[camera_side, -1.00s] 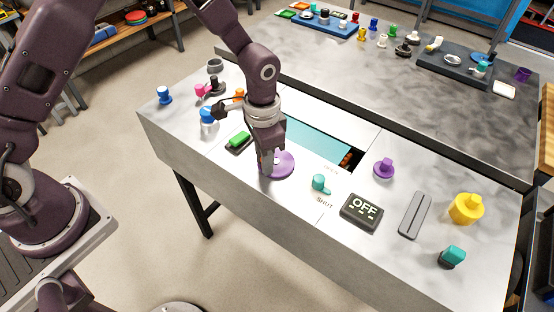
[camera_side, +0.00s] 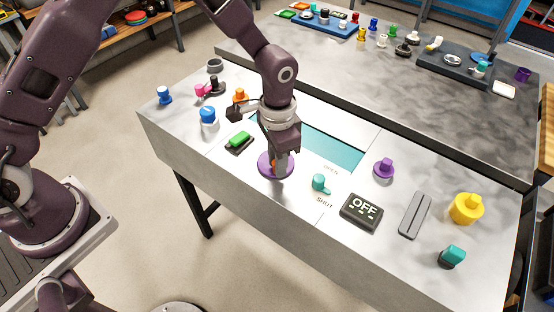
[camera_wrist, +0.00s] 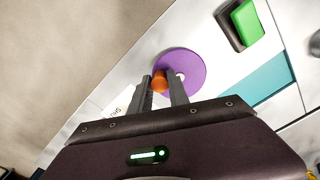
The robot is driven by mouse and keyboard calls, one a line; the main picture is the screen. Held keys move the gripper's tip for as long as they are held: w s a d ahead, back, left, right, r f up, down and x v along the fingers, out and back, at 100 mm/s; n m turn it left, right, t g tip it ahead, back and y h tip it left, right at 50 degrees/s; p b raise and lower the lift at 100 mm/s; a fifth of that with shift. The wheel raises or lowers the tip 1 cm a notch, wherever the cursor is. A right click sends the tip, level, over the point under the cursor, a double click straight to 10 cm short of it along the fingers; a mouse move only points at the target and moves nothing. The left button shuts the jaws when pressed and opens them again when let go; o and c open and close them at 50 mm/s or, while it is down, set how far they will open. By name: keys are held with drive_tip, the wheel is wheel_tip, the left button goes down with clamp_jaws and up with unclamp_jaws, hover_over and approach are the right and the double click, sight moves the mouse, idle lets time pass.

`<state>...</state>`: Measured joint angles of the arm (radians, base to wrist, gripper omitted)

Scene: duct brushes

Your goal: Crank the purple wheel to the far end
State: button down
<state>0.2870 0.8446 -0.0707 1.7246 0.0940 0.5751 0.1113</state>
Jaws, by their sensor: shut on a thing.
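The purple wheel (camera_side: 264,166) lies flat on the grey bench in the side view, below my gripper. It also shows in the wrist view (camera_wrist: 192,64), with an orange crank knob (camera_wrist: 159,82) near its rim and a pale hub. My gripper (camera_side: 277,172) points down over the wheel. Its two fingers (camera_wrist: 160,86) are shut on the orange knob. Fingers and wrist hide part of the wheel and most of the knob in the side view. A teal panel (camera_side: 335,150) fills the visible part of the long slot behind the wheel, up to its right end.
A green button (camera_side: 239,139) stands left of the wheel and a teal lever (camera_side: 319,182) right of it, near OPEN and SHUT lettering. A black OFF display (camera_side: 361,211), purple knob (camera_side: 384,168) and blue knob (camera_side: 208,115) stand around. The front bench strip is clear.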

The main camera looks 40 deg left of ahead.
drive_tip(key=shift+w+d, duration=0.25)
drive_tip(key=shift+w, duration=0.4)
drive_tip(key=shift+w+f, duration=0.15)
drive_tip(key=shift+w, duration=0.35)
drive_tip(key=shift+d, duration=0.3)
drive_tip(key=shift+w+d, duration=0.1)
drive_tip(key=shift+d, duration=0.05)
drive_tip(key=c, duration=1.4)
unclamp_jaws()
drive_tip(key=shift+r, duration=0.2)
wheel_tip(320, 180, up, 7)
